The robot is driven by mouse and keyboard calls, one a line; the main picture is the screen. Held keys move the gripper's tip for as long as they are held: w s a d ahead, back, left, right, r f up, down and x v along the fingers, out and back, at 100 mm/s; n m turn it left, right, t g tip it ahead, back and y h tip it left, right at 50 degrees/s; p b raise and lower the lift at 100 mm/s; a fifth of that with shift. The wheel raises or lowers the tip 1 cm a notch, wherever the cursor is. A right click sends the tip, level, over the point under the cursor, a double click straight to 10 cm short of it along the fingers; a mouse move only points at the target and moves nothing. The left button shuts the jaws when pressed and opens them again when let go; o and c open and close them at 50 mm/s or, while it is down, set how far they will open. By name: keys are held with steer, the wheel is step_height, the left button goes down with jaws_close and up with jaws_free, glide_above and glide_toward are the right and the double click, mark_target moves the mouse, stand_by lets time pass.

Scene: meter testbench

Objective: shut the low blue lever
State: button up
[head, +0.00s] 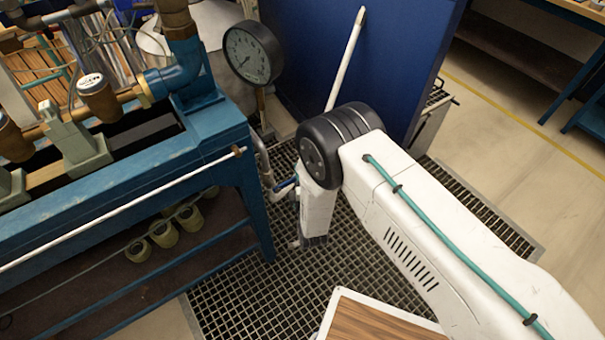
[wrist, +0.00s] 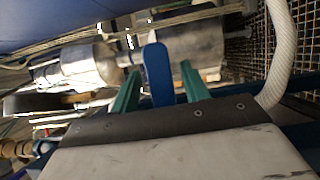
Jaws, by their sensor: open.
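The blue lever (wrist: 157,74) stands up in the middle of the wrist view, a flat bar with a rounded end. My gripper (wrist: 160,70) is open, with one teal finger on each side of the lever. Gaps show between the lever and both fingers, so I see no contact. In the head view a small bit of blue (head: 284,184) shows at the pipe beside my forearm's white end. My fingers are hidden there.
A blue bench (head: 225,150) with pipework stands at the left. A round pressure gauge (head: 252,53) is above the lever area. A blue panel (head: 400,50) stands behind my arm. Floor grating (head: 250,300) lies below. A silver cylinder (wrist: 80,66) is close by in the wrist view.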

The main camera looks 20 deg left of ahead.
steer(key=v, duration=0.6)
steer(key=shift+d, duration=0.2)
